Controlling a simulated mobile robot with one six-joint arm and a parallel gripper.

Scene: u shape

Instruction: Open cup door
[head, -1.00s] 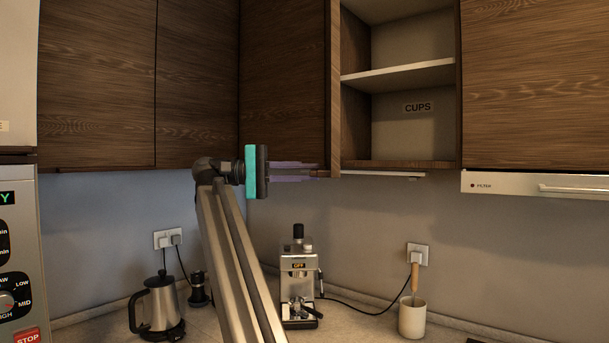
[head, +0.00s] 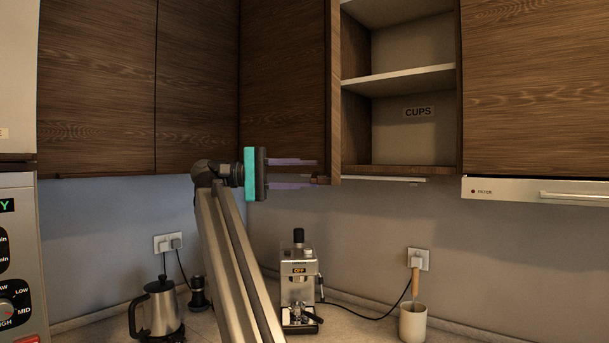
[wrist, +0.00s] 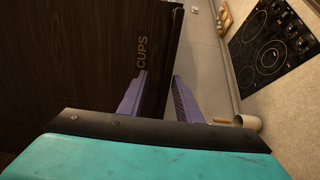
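The cup cupboard (head: 400,80) stands open, with a shelf and a "CUPS" label inside on its back wall. Its dark wooden door (head: 285,80) appears swung out to the left. The wrist view shows the door face (wrist: 80,60) with "CUPS" lettering along one edge. My gripper (head: 317,174) is at the door's lower edge, its purple fingers apart and pointing right. In the wrist view my gripper (wrist: 158,88) has one finger across the door face and the other past its edge. Nothing appears clamped; exact contact cannot be told.
Closed wooden cupboards (head: 97,85) are on the left and a filter hood (head: 530,190) on the right. A black hob (wrist: 270,50) shows in the wrist view.

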